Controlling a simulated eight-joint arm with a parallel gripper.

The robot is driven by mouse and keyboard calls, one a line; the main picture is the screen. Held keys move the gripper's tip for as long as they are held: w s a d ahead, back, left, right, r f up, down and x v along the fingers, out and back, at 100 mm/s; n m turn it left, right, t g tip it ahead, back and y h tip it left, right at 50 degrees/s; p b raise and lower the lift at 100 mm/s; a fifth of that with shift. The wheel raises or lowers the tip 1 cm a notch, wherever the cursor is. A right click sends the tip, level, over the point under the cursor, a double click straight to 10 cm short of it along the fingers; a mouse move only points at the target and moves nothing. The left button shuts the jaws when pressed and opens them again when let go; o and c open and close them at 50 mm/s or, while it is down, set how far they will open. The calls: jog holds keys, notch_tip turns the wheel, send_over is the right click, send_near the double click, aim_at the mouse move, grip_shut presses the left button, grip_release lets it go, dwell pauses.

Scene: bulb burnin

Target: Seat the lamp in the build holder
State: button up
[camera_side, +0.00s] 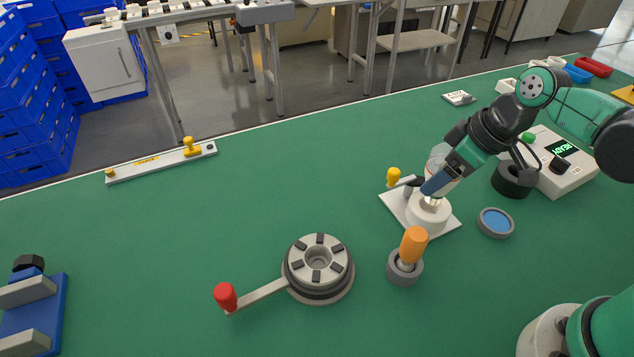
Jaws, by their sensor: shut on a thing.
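The lamp (438,154), a clear glass bulb, is at my gripper (440,178) on the right of the middle. My gripper is shut on the lamp and partly hides it. A white round holder (428,217) on a white square plate (448,226) stands directly below; it looks like the build holder. A yellow-knobbed clamp (393,177) is on the plate's far left side. The lamp's lower end is close above or at the holder's top; I cannot tell if it touches or is seated.
An orange-handled tool (412,243) stands in a grey cup near the plate. A blue-topped round dish (495,222) and a box reading READY (567,180) are to the right. A grey chuck (300,265) with a red-knobbed lever lies front left. The green table is clear at left centre.

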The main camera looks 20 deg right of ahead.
jog(key=shift+f, duration=0.2)
jog(key=shift+f, duration=0.35)
jog(key=shift+f, duration=0.95)
dwell(0.8)
jog(key=o, duration=1.3)
jog(key=shift+c, duration=0.2)
jog(key=shift+v, duration=2.8)
jog(key=shift+r, duration=0.1)
